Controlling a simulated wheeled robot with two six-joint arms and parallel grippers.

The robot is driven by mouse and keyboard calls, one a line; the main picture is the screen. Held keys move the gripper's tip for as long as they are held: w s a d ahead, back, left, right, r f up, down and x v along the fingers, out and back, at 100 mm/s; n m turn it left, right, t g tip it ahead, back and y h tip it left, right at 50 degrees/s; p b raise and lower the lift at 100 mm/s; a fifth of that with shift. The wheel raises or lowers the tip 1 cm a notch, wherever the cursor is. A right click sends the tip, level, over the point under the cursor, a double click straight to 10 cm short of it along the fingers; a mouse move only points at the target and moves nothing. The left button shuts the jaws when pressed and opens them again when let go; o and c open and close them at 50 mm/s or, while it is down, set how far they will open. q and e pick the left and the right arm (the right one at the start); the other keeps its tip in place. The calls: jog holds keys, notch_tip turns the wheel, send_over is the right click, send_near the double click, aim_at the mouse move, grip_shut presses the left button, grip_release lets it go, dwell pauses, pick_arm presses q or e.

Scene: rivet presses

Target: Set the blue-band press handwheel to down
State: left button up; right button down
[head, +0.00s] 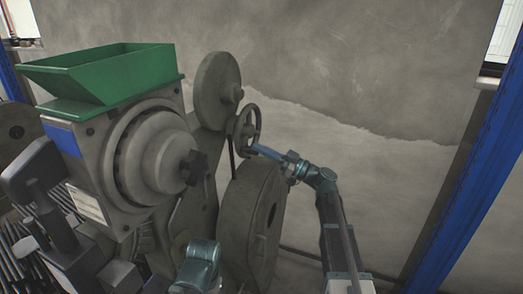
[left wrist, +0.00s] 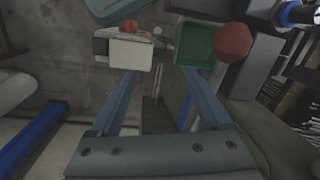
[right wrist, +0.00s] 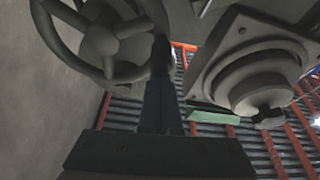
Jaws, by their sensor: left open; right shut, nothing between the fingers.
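The press with the blue band (head: 62,138) stands at the left of the head view. Its spoked grey handwheel (head: 249,122) is on the far right side of the machine, and it shows large at upper left in the right wrist view (right wrist: 102,42). My right gripper (head: 262,151) is shut and empty, its tips at the wheel's lower edge. In the right wrist view the fingers (right wrist: 161,50) overlap the right side of the rim; I cannot tell whether they touch. My left gripper (left wrist: 159,75) is open and empty, away from the handwheel.
A green hopper (head: 100,72) tops the press. A large grey wheel (head: 248,225) stands below the handwheel and a round disc (head: 217,90) above it. A blue post (head: 470,175) rises at right. Bare wall (head: 370,60) lies behind, with free room right of the handwheel.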

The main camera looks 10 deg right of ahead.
jog(key=shift+w+d+f+n+g+y+b, duration=0.5)
jog(key=shift+w+d+f+n+g+b, duration=1.3)
jog(key=shift+f+n, duration=2.3)
jog(key=w+d+r+n+g, duration=0.1)
jog(key=w+d+n, duration=0.2)
jog(key=w, duration=0.4)
jog(key=shift+d+r, duration=0.35)
jog(key=shift+w, duration=0.1)
